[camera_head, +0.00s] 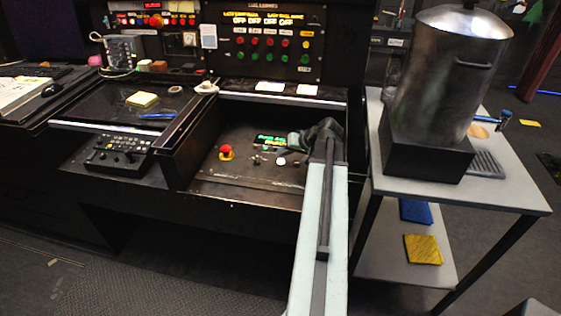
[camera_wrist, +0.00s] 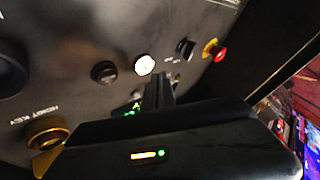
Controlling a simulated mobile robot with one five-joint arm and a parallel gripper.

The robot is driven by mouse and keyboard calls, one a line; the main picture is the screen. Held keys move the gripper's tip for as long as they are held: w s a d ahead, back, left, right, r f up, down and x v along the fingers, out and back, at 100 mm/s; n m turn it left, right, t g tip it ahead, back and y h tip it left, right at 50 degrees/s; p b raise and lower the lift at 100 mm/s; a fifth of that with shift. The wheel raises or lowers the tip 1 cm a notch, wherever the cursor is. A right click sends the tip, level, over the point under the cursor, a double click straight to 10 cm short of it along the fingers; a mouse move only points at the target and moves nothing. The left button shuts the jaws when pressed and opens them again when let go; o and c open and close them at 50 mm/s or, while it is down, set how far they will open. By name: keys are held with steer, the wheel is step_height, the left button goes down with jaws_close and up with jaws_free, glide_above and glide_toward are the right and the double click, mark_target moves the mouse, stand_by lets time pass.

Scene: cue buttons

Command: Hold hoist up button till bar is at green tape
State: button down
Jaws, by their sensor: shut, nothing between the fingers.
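My gripper (camera_head: 292,140) is shut and empty, reaching over the sloped black control panel (camera_head: 235,178). In the wrist view its fingers (camera_wrist: 160,85) point at the panel, just beside a round white button (camera_wrist: 144,65). I cannot tell whether they touch the panel. The white button also shows in the head view (camera_head: 281,161). A black button (camera_wrist: 104,72) and a black knob (camera_wrist: 185,48) flank it. No label naming a hoist up button is readable. I cannot make out the bar or the green tape.
A red mushroom button (camera_head: 226,152) on a yellow base also shows in the wrist view (camera_wrist: 215,51). A brass switch (camera_wrist: 46,132) sits by lettering reading HOIST KEY.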

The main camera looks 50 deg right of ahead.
mark_target(283, 161)
step_height(283, 161, up, 5)
steer(key=p, duration=0.4)
steer(key=shift+f, duration=0.15)
stand_by(0.4)
